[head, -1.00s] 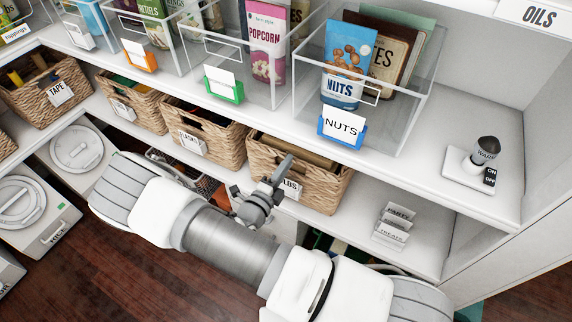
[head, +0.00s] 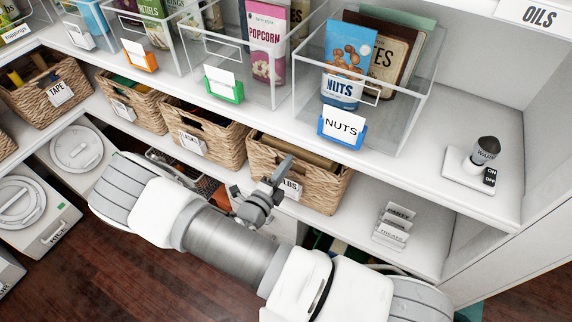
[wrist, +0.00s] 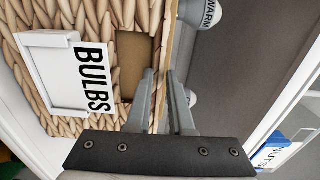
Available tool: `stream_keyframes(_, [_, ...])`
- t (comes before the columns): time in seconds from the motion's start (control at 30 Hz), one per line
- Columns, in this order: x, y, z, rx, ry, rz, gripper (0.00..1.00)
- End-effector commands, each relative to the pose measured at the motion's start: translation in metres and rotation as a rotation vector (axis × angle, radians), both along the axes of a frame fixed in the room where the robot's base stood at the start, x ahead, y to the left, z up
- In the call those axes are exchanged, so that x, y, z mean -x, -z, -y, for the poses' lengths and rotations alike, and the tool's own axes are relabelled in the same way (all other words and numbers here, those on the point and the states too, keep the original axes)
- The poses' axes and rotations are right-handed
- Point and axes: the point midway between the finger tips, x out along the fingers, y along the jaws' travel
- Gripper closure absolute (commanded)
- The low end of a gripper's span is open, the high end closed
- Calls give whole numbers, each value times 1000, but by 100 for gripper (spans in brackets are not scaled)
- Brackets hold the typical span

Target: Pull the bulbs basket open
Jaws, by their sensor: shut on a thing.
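The bulbs basket (head: 322,190) is a woven tan basket on the middle shelf in the head view, below the nuts bin. Its white label reads BULBS (wrist: 90,78) in the wrist view, and a handle cutout (wrist: 132,60) lies beside the label. My gripper (head: 277,180) is at the basket's front. In the wrist view my gripper (wrist: 168,95) has one finger on each side of the basket's front rim, next to the cutout, and is shut on it. Bulbs marked WARM (wrist: 200,12) show behind the rim.
More woven baskets (head: 205,132) stand to the left on the same shelf. Clear bins, one with a nuts pouch (head: 348,65), stand on the shelf above. A small card holder (head: 392,228) and bare shelf lie to the right.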

Motion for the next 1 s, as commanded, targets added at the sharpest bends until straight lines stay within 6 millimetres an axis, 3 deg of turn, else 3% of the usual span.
stream_keyframes(0.57, [3, 0, -2, -1, -1, -1, 100])
stream_keyframes(0.77, [19, -1, -13, -1, -2, -1, 100])
stream_keyframes(1.0, [53, -1, -36, -2, -4, -3, 100])
